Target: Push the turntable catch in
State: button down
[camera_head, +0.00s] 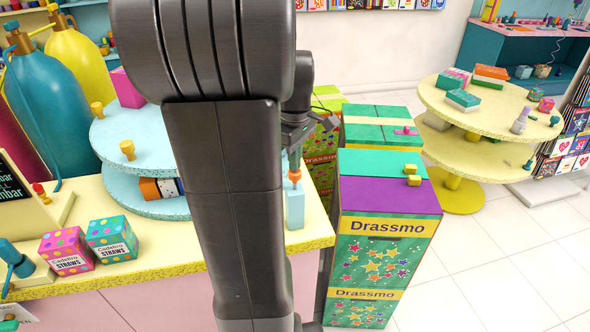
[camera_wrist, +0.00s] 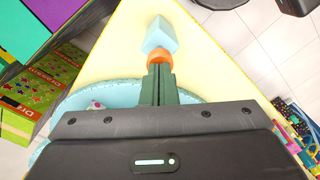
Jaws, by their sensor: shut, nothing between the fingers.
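A light blue block (camera_head: 295,208) with an orange knob (camera_head: 295,176) stands on the yellow counter beside the two-tier light blue turntable (camera_head: 146,135). It looks like the turntable catch. In the wrist view the block (camera_wrist: 160,36) and knob (camera_wrist: 159,57) lie straight ahead of the fingertips. My gripper (camera_wrist: 160,68) is shut and empty, its tips at the knob; I cannot tell whether they touch. In the head view my gripper (camera_head: 293,152) is above the knob, partly hidden by my arm. The turntable's rim (camera_wrist: 75,100) shows below the fingers in the wrist view.
Straws boxes (camera_head: 112,238) stand at the counter's front left. Drassmo cartons (camera_head: 385,235) stand on the floor just right of the counter. A yellow tiered table (camera_head: 450,110) is farther right. Large balloon gas cylinders (camera_head: 85,75) stand behind left. Tiled floor is clear at right.

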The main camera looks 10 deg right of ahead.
jog(key=shift+f, duration=0.25)
dwell(0.4)
jog(key=shift+f+b, duration=0.5)
jog(key=shift+f, duration=0.05)
notch_tip(320, 180, up, 5)
jog(key=p, duration=0.4)
jog(key=shift+r+p, duration=0.15)
jog(key=shift+p, duration=0.2)
